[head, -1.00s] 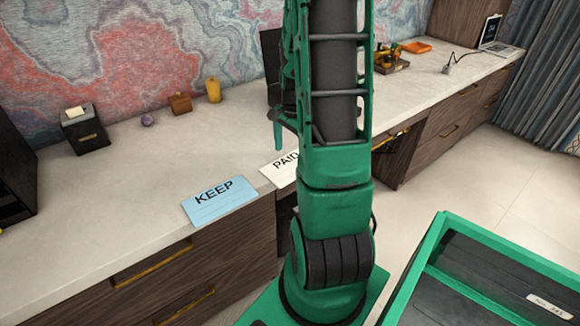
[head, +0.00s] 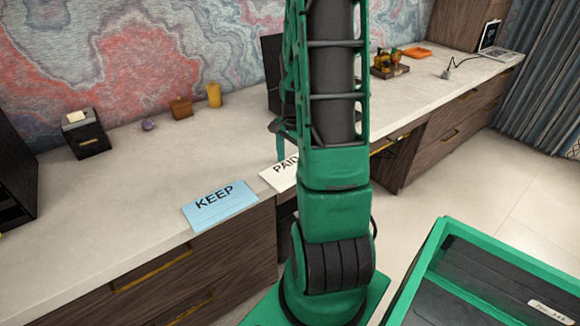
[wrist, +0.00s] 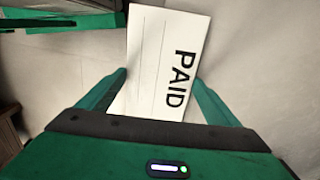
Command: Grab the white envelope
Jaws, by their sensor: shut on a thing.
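The white envelope (head: 276,176), printed PAID, lies at the front edge of the desk, partly hidden behind my arm in the head view. In the wrist view the white envelope (wrist: 150,60) runs between the two green fingers of my gripper (wrist: 160,78), one finger along each long side. My gripper is shut on it. Its near end is hidden by the gripper body. In the head view my arm hides most of the gripper.
A blue KEEP envelope (head: 220,206) lies just left of the white one. A dark box (head: 85,134), a purple ball (head: 149,125), a wooden block (head: 181,108) and a yellow cylinder (head: 214,95) stand farther back. The desk surface between is clear.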

